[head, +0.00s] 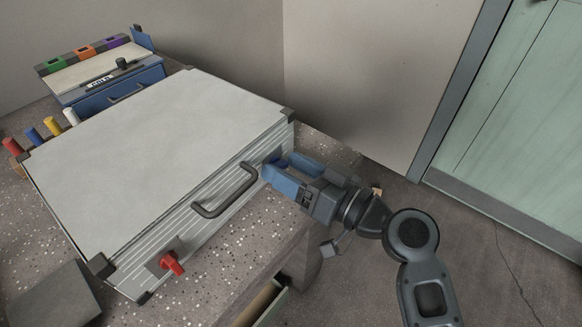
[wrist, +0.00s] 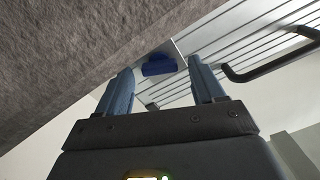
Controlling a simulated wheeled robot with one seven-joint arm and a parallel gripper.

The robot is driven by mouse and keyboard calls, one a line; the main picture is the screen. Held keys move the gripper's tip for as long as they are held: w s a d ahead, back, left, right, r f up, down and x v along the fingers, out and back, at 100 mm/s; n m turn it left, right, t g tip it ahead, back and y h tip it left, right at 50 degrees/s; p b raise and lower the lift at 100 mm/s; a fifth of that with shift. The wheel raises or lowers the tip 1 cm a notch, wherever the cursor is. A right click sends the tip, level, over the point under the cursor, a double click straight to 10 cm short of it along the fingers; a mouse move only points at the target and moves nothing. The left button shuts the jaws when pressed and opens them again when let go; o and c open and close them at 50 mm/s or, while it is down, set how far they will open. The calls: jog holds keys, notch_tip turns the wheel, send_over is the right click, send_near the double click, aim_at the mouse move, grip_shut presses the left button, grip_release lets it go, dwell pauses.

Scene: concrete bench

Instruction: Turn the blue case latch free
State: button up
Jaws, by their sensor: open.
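A large case (head: 160,150) with a pale lid and ribbed metal front lies closed on the speckled bench. The blue latch (wrist: 158,65) sits on a small plate on the case front; in the head view it is mostly hidden by my gripper. My gripper (head: 284,168) is at the right end of the case front, its blue fingers open and pointing at the front. In the wrist view the latch appears between the open fingertips of my gripper (wrist: 158,72). I cannot tell whether either finger touches it. A red latch (head: 172,263) is at the left end of the front.
A dark carry handle (head: 226,190) sticks out between the two latches, left of my gripper. A blue box (head: 110,85) with coloured slots stands behind the case. Several coloured pegs (head: 50,126) stand at left. An open drawer (head: 262,302) is below the bench edge.

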jog(key=v, duration=0.7)
jog(key=shift+s+d, duration=0.2)
jog(key=shift+d, duration=0.1)
